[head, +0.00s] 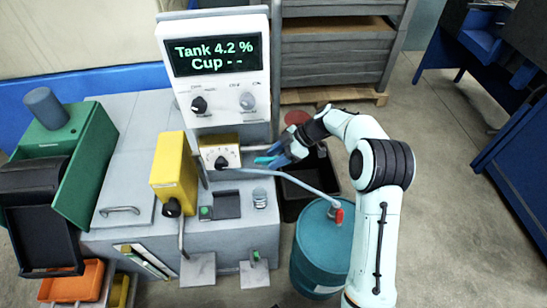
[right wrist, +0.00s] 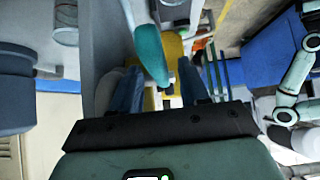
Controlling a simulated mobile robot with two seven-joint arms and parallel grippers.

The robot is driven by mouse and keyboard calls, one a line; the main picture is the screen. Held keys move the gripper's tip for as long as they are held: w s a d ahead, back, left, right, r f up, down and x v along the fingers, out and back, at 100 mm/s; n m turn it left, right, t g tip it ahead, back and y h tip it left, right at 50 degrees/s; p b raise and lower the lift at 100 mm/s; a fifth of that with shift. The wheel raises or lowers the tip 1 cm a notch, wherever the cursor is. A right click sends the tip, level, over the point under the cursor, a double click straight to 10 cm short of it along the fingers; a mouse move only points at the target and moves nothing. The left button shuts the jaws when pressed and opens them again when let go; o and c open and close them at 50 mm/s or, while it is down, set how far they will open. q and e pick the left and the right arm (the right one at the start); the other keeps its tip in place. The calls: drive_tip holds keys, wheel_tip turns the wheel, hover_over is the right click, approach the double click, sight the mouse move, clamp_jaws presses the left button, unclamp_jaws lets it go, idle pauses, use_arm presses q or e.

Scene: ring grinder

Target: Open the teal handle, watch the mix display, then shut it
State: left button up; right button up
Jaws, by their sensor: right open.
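The teal handle (head: 264,159) sticks out to the right of a cream box with a dial (head: 221,156), under the mix display. The mix display (head: 213,54) reads "Tank 4.2 %" and "Cup - -" in green. My right gripper (head: 279,158) is open at the outer end of the teal handle. In the right wrist view the teal handle (right wrist: 150,52) reaches down between the blue fingers of my right gripper (right wrist: 158,72). I cannot tell whether a finger touches it. My left gripper is not in view.
A pale hose (head: 290,174) runs past the gripper to a red fitting on a teal drum (head: 319,262). A black bin (head: 296,207) stands behind the drum. A small clear cup (head: 260,198) stands on the grey bench. A yellow box (head: 172,170) stands left. Open floor lies right.

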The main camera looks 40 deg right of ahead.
drive_tip(key=shift+w+a+f, duration=0.2)
drive_tip(key=shift+a+f, duration=0.1)
drive_tip(key=shift+f, duration=0.1)
clamp_jaws()
